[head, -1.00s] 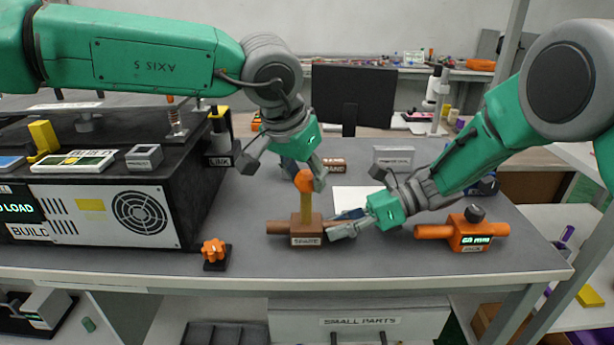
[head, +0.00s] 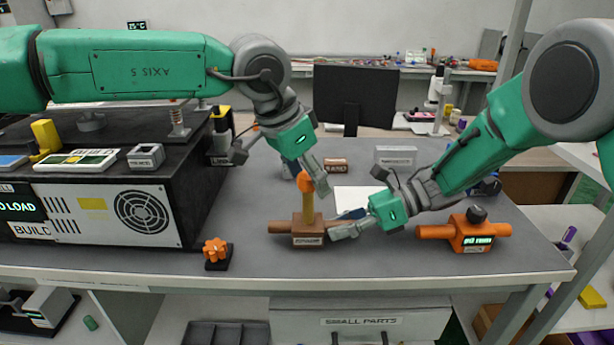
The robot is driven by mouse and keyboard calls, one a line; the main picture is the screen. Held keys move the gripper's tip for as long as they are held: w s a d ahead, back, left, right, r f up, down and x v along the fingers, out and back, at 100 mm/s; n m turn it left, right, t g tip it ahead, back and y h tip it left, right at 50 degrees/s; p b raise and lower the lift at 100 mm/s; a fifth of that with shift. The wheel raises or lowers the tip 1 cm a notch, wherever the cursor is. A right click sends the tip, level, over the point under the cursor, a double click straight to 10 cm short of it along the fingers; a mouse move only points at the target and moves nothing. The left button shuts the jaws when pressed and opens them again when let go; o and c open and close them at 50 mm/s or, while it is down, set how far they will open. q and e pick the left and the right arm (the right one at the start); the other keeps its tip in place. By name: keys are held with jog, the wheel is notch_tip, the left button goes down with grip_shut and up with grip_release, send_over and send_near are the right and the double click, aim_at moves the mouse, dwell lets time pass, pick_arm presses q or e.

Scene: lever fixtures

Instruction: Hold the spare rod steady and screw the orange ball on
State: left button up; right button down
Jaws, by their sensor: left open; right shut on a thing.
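The orange ball (head: 305,182) sits at the top of the spare rod (head: 307,207), a tan upright rod on a brown base (head: 308,231) with a label on its front. I cannot tell how far the ball is threaded on. My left gripper (head: 303,172) is open at the ball, pointing down from above, with one finger close to the ball's right side. Whether it touches is unclear. My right gripper (head: 335,231) is shut on the right end of the brown base, which stands upright on the bench.
An orange fixture with a dark knob (head: 471,232) stands at the right. A small orange star knob (head: 215,251) is at the front left. A large black box with a fan panel (head: 141,213) fills the left. White paper (head: 358,199) lies behind the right gripper.

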pick_arm(q)
jog(key=shift+r, duration=0.15)
jog(key=shift+r, duration=1.35)
jog(key=n, duration=0.2)
jog(key=n+t+y, duration=0.1)
jog(key=n, duration=0.2)
jog(key=shift+d+y, duration=0.1)
jog(key=shift+y, duration=0.2)
jog(key=n+y, duration=0.1)
jog(key=n, duration=0.2)
jog(key=n+t+y, duration=0.1)
jog(key=n, duration=0.2)
jog(key=n+y, duration=0.1)
jog(key=n, duration=0.1)
jog(key=n+y, duration=0.1)
jog(key=n, duration=0.2)
jog(key=shift+d+g, duration=0.1)
jog(key=shift+g, duration=0.2)
jog(key=n+g+y, duration=0.1)
jog(key=n, duration=0.3)
jog(key=n+y, duration=0.1)
jog(key=n, duration=0.2)
jog(key=shift+g, duration=0.4)
